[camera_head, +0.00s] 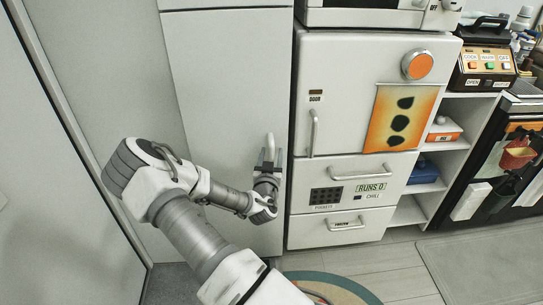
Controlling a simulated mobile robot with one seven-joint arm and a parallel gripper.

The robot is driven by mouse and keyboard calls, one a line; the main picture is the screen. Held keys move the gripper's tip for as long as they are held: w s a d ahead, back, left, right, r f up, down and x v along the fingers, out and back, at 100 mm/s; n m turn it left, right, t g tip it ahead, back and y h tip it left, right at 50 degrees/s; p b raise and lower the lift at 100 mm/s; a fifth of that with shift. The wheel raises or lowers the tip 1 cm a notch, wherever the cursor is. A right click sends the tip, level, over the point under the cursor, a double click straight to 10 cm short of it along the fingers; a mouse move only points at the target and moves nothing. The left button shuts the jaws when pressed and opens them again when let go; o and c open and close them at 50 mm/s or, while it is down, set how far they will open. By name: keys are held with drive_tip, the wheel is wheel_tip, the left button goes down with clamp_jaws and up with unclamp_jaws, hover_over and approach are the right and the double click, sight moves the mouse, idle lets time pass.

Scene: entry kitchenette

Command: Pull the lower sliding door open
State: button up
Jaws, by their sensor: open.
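The lower door (220,85) looks to be the tall, plain white panel left of the white fridge-like unit, with a seam along its top. It appears shut. A pale upright bar handle (270,142) shows near its right edge. My gripper (267,162) is in front of this handle, with its dark fingers at the handle's lower part. The gripper is open. The fingers partly hide the handle, and I cannot tell whether they touch it.
The white unit (345,90) with door and drawer handles stands close on the right. Open shelves (455,150) and a black appliance (490,62) are farther right. A plain wall panel (50,170) is on the left. The floor (400,262) is clear except for mats.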

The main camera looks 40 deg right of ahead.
drive_tip(key=shift+d, duration=0.1)
clamp_jaws()
idle(1.4)
